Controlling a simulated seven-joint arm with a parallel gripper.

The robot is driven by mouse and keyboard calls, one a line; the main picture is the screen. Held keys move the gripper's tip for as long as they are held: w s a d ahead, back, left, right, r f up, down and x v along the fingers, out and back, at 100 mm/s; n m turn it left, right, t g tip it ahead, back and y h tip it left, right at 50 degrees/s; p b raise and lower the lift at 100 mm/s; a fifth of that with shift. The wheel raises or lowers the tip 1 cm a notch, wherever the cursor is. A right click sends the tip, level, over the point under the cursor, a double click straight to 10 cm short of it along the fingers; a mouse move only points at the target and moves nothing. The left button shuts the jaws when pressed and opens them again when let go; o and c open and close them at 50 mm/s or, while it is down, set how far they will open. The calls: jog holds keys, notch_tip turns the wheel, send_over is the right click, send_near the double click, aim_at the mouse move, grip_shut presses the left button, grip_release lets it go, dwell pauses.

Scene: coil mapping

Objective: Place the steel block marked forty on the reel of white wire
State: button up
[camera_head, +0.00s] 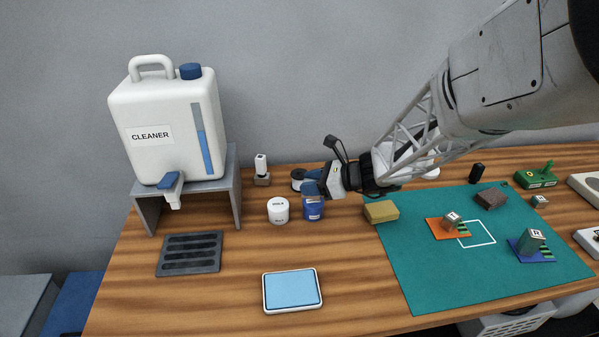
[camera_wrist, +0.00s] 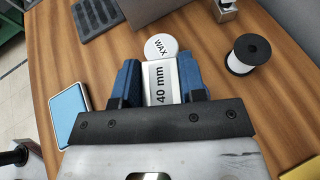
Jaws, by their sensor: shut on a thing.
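My gripper (camera_head: 313,187) is shut on the steel block, a pale block marked "40 mm" (camera_wrist: 161,86), held between its blue fingers in the wrist view. The block cannot be made out clearly in the head view. The reel of white wire (camera_wrist: 243,58) stands upright with black flanges, to the right of the block and apart from it in the wrist view. In the head view the reel (camera_head: 298,178) shows just behind and left of my gripper, partly hidden by it.
A white jar marked WAX (camera_head: 278,210) stands close to the held block. A light-blue tray (camera_head: 292,291), a dark slotted rack (camera_head: 190,254), a yellow sponge (camera_head: 381,212) and a small metal piece with a white top (camera_head: 262,171) are nearby. The front-middle wood is mostly clear.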

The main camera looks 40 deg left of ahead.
jog(key=w+a, duration=0.3)
jog(key=a, duration=0.1)
jog(key=w+a+f, duration=0.1)
jog(key=w+a, duration=0.6)
jog(key=a, duration=0.1)
jog(key=shift+w+f, duration=0.25)
jog(key=shift+f, duration=1.75)
jog(key=shift+f, duration=0.1)
jog(key=o, duration=1)
jog(key=shift+o, duration=0.2)
